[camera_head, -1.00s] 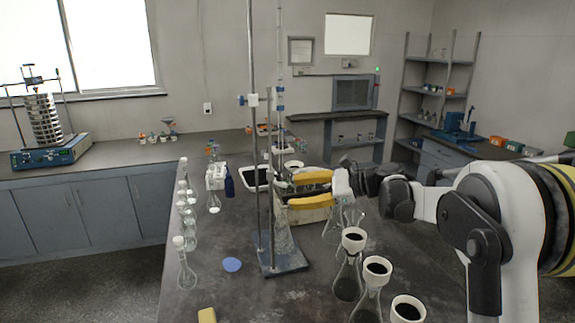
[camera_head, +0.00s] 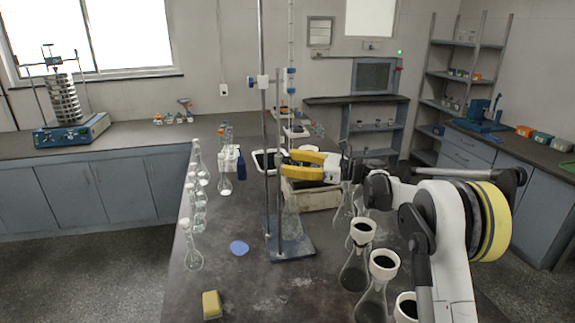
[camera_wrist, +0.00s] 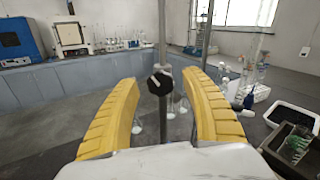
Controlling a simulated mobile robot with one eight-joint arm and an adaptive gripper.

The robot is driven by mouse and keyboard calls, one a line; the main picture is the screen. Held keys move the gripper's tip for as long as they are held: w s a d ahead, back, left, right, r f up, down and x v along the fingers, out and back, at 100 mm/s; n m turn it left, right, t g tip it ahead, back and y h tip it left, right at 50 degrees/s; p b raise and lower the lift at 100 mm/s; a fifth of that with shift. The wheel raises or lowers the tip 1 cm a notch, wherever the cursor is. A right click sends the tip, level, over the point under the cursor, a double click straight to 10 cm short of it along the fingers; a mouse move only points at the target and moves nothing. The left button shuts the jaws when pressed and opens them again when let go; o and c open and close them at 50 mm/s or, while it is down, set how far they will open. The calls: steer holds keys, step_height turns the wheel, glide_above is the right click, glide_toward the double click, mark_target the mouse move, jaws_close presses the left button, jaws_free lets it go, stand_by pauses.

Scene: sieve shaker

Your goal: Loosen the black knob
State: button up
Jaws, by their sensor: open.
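A round black knob (camera_wrist: 160,83) with a pale mark shows in the wrist view, in front of a grey metal rod (camera_wrist: 162,35). It appears between the two yellow fingers of my gripper (camera_wrist: 162,88), which are open and spread to either side of it. I see no contact, and the depth between fingers and knob is hard to judge. In the head view my gripper (camera_head: 287,166) points left beside the rods of a laboratory stand (camera_head: 292,247). The knob cannot be made out there.
The sieve shaker (camera_head: 72,131) stands on the far left counter, with dark fittings on top. Flasks with white collars (camera_head: 383,262) stand right of the stand, near my arm. More flasks (camera_head: 192,245) line the table's left side. A yellow block (camera_head: 211,305) lies in front.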

steer(key=shift+w+a, duration=0.2)
steer(key=shift+a, duration=0.25)
steer(key=shift+c, duration=0.5)
jaws_close()
